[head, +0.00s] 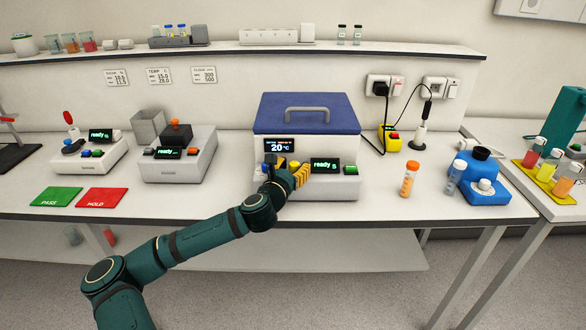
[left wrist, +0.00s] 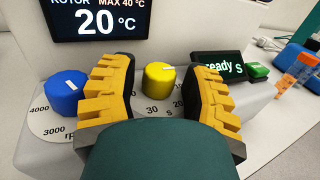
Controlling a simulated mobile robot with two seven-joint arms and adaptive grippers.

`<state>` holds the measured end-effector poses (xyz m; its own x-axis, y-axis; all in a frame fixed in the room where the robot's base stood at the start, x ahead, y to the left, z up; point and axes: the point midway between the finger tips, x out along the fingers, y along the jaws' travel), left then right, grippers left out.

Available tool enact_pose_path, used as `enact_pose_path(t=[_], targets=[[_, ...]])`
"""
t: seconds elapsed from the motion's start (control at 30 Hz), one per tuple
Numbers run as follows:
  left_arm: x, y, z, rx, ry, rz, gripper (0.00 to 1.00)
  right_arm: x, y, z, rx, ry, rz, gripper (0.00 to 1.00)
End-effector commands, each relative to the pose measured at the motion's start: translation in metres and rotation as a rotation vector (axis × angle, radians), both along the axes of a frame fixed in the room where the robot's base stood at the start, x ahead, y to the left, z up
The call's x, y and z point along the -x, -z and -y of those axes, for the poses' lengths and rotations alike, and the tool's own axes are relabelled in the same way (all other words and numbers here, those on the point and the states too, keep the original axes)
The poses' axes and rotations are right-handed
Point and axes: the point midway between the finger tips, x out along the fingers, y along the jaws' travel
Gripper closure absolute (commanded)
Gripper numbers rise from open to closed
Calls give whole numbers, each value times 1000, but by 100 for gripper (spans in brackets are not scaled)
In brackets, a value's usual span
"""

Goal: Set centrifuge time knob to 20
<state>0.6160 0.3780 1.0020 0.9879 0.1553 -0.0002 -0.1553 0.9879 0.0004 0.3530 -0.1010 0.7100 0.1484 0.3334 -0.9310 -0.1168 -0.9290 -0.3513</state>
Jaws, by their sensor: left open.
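The centrifuge (head: 307,115) has a blue lid with a grey handle and stands on the bench. In the left wrist view, its yellow knob (left wrist: 158,80) has a short pale mark on top. My left gripper (left wrist: 156,62) is open, one finger on each side of the yellow knob. Contact cannot be told. In the head view the gripper (head: 290,172) is at the centrifuge's front panel. My right gripper is not in view.
A blue knob (left wrist: 63,92) with an rpm scale sits left of the yellow one. A screen (left wrist: 97,18) reads 20 °C; a smaller display (left wrist: 222,68) reads "ready". An orange-capped tube (head: 409,179) and a blue device (head: 482,178) stand to the right.

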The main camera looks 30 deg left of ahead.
Motion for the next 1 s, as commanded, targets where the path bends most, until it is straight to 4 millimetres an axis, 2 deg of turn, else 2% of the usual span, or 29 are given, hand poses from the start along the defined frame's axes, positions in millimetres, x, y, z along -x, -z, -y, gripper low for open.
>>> enact_pose_path(t=[0.27, 0.3, 0.4, 0.73, 1.0], targets=[[-1, 0, 0, 0, 0, 0, 54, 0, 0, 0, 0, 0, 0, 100], [-1, 0, 0, 0, 0, 0, 68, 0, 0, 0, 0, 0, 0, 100], [0, 0, 0, 0, 0, 0, 100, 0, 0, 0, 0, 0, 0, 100], [-1, -1, -1, -1, 10, 0, 100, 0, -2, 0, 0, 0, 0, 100], [-1, -2, -3, -1, 110, 0, 100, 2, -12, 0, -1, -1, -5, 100]])
